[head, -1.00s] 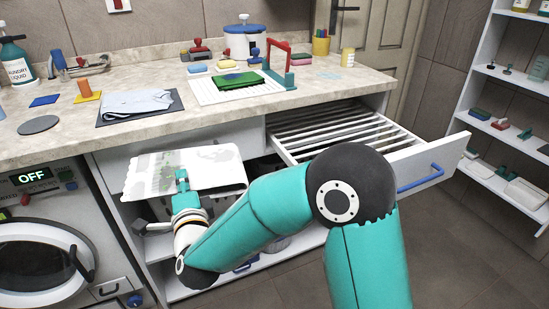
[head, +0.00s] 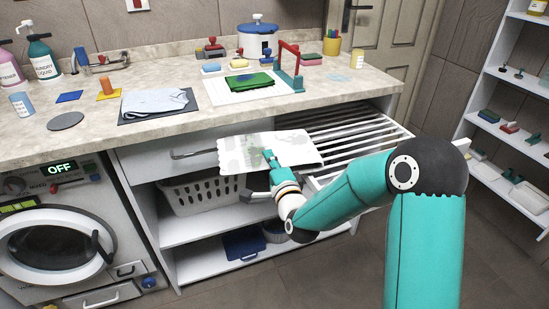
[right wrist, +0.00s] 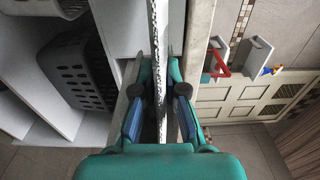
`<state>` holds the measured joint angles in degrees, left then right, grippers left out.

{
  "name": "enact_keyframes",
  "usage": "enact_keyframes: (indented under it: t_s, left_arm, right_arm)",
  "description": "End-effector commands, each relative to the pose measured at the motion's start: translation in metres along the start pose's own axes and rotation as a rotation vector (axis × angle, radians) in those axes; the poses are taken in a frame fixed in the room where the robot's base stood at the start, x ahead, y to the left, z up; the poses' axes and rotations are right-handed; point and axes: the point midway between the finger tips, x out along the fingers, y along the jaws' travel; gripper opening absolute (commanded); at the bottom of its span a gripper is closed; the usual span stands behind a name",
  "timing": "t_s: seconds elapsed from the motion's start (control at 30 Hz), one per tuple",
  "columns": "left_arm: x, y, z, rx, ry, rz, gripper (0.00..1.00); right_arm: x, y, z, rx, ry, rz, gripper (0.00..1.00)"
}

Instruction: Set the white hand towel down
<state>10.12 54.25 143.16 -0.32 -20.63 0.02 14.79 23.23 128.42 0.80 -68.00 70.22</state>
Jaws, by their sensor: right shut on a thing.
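The white hand towel (head: 302,149) has grey-green patches and scalloped short edges. My right gripper (head: 268,158) is shut on its near edge and holds it up in front of the counter. The towel overlaps the left end of the open drawer with white drying bars (head: 350,128) in the head view. I cannot tell whether it touches the bars. In the right wrist view the towel (right wrist: 160,45) shows edge-on between the two fingers of the gripper (right wrist: 160,98). My left gripper is not in view.
A folded pale blue cloth lies on a dark mat (head: 128,118) on the counter (head: 90,133). A green cloth (head: 248,83) lies on a white board. A white basket (head: 178,207) stands on the shelf below. The washer (head: 58,245) is at left. Bars right of the towel are bare.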

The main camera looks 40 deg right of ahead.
Motion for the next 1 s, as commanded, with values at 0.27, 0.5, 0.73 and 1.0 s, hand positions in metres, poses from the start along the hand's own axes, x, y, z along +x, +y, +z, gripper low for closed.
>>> enact_keyframes:
  t_s: [0.27, 0.5, 0.73, 1.0]
  left_arm:
    - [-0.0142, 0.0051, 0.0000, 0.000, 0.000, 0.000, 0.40]
    - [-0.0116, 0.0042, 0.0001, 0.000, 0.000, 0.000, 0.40]
    - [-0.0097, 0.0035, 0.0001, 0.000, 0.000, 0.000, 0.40]
    - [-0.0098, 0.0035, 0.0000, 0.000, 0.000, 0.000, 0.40]
  right_arm:
    - [0.0027, 0.0008, -0.0140, 0.000, 0.001, -0.001, 0.00]
    - [0.0035, 0.0022, -0.0104, 0.000, -0.004, -0.002, 0.00]
    - [0.0035, 0.0036, -0.0097, 0.000, -0.005, -0.001, 0.31]
    - [0.0036, 0.0035, -0.0094, 0.000, -0.005, -0.001, 0.36]
